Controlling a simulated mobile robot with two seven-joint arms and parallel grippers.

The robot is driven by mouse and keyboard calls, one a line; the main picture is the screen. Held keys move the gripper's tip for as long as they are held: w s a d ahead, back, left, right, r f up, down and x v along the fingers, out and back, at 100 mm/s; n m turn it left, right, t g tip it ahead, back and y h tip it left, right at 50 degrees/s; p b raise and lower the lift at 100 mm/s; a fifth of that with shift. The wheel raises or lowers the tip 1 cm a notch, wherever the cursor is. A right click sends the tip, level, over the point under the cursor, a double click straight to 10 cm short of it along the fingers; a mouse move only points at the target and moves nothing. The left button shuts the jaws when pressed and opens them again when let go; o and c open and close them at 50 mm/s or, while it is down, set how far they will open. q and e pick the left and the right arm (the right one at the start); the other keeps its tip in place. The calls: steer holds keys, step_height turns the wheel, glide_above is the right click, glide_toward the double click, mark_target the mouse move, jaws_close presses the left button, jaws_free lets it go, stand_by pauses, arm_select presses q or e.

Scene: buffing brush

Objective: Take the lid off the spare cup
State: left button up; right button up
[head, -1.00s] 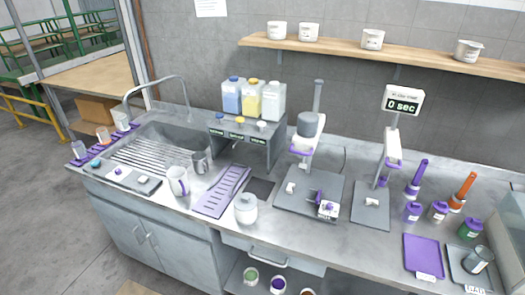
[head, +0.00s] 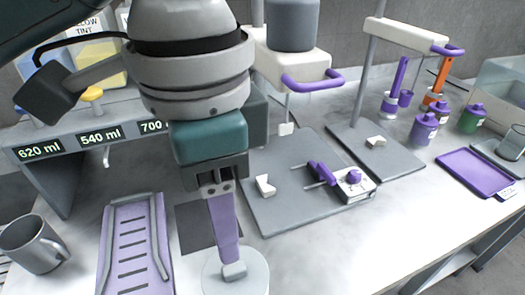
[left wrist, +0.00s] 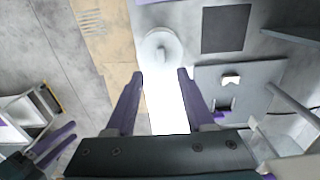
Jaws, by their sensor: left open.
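The spare cup's round white lid (head: 250,279) with a small grey knob (head: 235,271) is at the bottom middle of the head view, on the counter. The lid also shows in the left wrist view (left wrist: 160,46), just beyond the fingertips. The cup body is mostly hidden under the lid. My left gripper (left wrist: 160,74) points down at the lid, its two purple fingers apart with nothing between them. In the head view, its finger reaches the knob; contact cannot be told. Purple fingers, seemingly of my right gripper (left wrist: 62,140), show at the wrist view's lower left.
A purple slotted rack (head: 133,250) and grey mug (head: 33,244) are to the left. A grey plate (head: 285,208) with a small purple-knobbed device (head: 354,182) is to the right. The bottle stand (head: 50,180) is behind. Counter right of the lid is clear.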

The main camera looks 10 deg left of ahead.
arm_select(q)
glide_above(233, 268)
steer(key=f, duration=0.4)
steer(key=shift+s+d+f, duration=0.15)
steer(key=shift+s+f, duration=0.05)
steer(key=f, duration=0.5)
steer(key=shift+w+f, duration=0.2)
jaws_close()
